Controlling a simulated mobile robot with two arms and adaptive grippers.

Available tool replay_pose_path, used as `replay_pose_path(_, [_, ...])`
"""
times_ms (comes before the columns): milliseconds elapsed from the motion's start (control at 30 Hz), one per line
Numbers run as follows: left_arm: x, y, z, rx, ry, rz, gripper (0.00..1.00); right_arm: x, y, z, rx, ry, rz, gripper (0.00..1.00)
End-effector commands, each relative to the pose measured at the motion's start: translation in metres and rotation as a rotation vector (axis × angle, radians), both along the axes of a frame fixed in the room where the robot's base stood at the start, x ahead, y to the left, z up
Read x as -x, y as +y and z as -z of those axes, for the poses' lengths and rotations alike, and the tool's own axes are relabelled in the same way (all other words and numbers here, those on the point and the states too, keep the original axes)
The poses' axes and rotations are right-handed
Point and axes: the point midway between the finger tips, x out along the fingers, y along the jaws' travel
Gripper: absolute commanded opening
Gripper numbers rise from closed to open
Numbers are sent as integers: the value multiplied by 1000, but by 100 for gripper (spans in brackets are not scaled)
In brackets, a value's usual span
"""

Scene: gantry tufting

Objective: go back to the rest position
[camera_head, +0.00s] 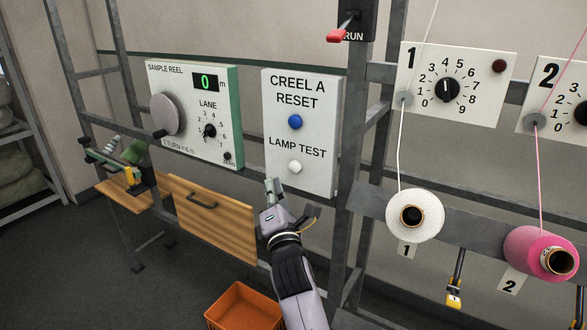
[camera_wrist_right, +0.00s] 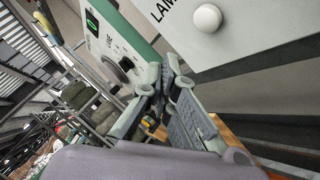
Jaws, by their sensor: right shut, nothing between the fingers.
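My right gripper (camera_head: 270,186) is shut and empty in the head view. It is in front of the frame, just below the lower left corner of the white CREEL A RESET panel (camera_head: 305,126) and near the top right corner of the wooden drawer front (camera_head: 222,220). In the right wrist view, its fingers (camera_wrist_right: 168,80) meet at the tips, with the panel's white lamp test button (camera_wrist_right: 207,18) beyond them at the upper right. The panel also has a blue button (camera_head: 295,122). My left gripper is not in view.
The sample reel panel (camera_head: 222,95) is left of the reset panel, its display reading 0. White yarn (camera_head: 413,240) and pink yarn (camera_head: 530,245) cones hang at the right under numbered dials. An orange bin (camera_head: 245,305) stands low near my arm. Dark floor lies open at the lower left.

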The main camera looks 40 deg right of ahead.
Motion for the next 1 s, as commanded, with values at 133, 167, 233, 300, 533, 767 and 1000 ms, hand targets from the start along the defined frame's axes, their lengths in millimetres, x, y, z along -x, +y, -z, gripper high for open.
replay_pose_path(133, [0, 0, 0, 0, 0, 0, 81, 0, 0, 0, 0, 0, 0, 0])
replay_pose_path(167, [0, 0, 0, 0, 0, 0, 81, 0, 0, 0, -1, 0, 0, 0])
replay_pose_path(233, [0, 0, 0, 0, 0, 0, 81, 0, 0, 0, -1, 0, 0, 0])
replay_pose_path(300, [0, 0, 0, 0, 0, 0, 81, 0, 0, 0, -1, 0, 0, 0])
replay_pose_path(533, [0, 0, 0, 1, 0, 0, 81, 0, 0, 0, -1, 0, 0, 0])
replay_pose_path(767, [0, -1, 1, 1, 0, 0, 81, -2, 1, 7, -13, 6, -8, 0])
replay_pose_path(1000, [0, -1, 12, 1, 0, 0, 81, -25, 31, 123, -248, 124, -129, 0])
